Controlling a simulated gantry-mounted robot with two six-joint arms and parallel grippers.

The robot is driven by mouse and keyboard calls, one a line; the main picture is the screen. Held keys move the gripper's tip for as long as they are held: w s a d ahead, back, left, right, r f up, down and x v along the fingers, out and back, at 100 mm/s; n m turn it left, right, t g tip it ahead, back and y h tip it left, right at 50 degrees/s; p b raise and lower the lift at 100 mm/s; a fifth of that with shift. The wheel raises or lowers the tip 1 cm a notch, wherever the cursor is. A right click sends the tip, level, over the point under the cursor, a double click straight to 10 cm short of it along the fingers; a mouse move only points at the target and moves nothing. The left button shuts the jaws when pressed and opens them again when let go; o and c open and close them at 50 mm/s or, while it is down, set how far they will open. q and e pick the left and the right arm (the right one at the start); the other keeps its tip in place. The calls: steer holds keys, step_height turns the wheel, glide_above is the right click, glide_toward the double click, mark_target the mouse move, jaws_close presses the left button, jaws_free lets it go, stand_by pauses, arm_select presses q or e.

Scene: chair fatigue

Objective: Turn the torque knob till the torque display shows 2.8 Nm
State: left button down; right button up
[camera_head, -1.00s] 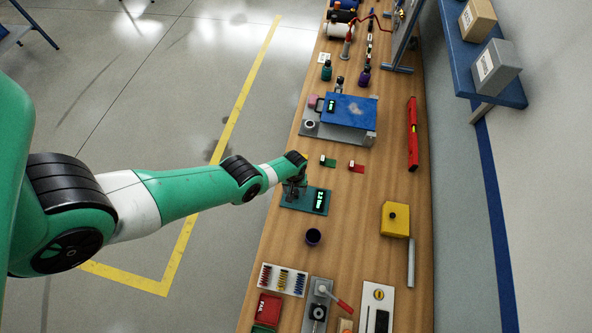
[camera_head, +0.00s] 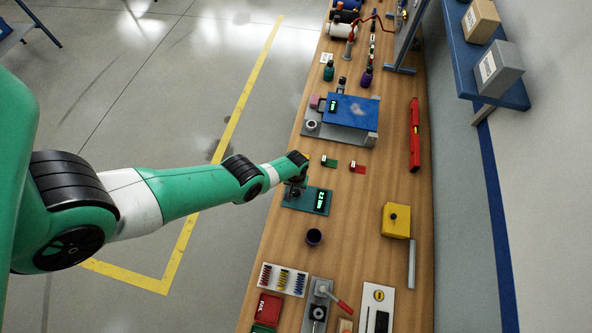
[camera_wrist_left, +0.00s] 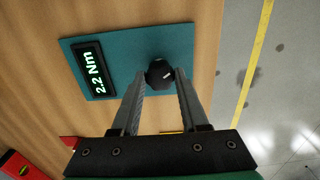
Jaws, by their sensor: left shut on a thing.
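The torque unit is a teal plate (camera_head: 293,201) on the wooden bench, with a black display (camera_head: 321,201). In the left wrist view the display (camera_wrist_left: 93,70) reads 2.2 Nm in green digits. The torque knob (camera_wrist_left: 159,73) is black and faceted, with a small white mark on it, and stands on the plate beside the display. My left gripper (camera_wrist_left: 160,81) is shut on the knob, one finger on each side of it. In the head view my left gripper (camera_head: 296,187) comes down over the plate's left part, and the arm hides some of it. My right gripper is not in view.
A yellow box (camera_head: 396,220) stands to the right. The bench between the plate and the yellow box is clear.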

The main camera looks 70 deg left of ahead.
arm_select(q)
steer(key=shift+m, duration=2.2)
steer(key=shift+c, duration=2.1)
jaws_free()
